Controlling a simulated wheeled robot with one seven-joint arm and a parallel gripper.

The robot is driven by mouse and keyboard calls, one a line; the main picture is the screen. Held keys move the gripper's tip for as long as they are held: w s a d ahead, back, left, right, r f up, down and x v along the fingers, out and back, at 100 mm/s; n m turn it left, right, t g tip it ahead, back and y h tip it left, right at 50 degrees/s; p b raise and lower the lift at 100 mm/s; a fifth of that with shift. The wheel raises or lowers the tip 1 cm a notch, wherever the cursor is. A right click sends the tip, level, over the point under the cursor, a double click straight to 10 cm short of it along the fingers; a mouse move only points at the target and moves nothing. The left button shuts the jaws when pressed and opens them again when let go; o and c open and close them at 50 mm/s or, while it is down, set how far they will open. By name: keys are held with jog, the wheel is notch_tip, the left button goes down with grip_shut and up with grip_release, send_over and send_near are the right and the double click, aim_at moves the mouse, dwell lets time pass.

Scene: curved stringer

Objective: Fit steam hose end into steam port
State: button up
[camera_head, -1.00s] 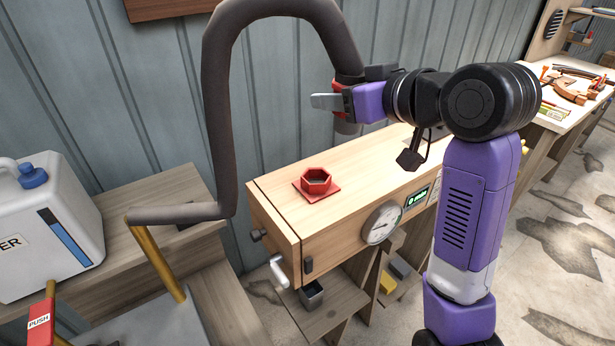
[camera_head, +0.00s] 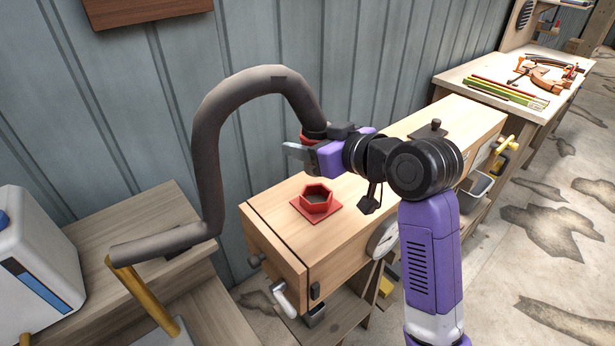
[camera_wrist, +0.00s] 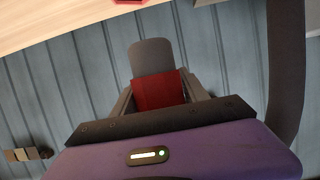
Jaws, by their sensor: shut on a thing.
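The grey steam hose (camera_head: 206,130) arches up from a brass pipe at the left and comes down to my gripper. My gripper (camera_head: 306,151) is shut on the red collar near the hose end, above and behind the steam port. In the wrist view the red collar (camera_wrist: 158,90) sits between the fingers, with the grey hose end (camera_wrist: 152,56) sticking out beyond it, clear of the port. The steam port (camera_head: 316,200) is a red hexagonal socket on a red plate atop the wooden box. In the head view my gripper hides the hose tip.
The long wooden steam box (camera_head: 400,140) has a dial gauge (camera_head: 383,238) on its front and a white handle (camera_head: 285,298) at its near end. A brass pipe (camera_head: 145,300) and a white jug (camera_head: 35,270) stand at the left. A corrugated wall rises close behind.

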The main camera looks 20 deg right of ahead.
notch_tip(320, 180, down, 9)
jog(key=shift+r, duration=0.15)
grip_shut()
jog(key=shift+f, duration=0.2)
jog(key=o, duration=1.5)
grip_release()
jog(key=shift+r, duration=0.15)
jog(key=shift+s+r, duration=0.1)
jog(key=shift+r, duration=0.05)
jog(key=b+v, duration=0.1)
jog(key=v, duration=1)
jog(key=shift+s+d+r, duration=0.1)
jog(key=shift+s, duration=0.25)
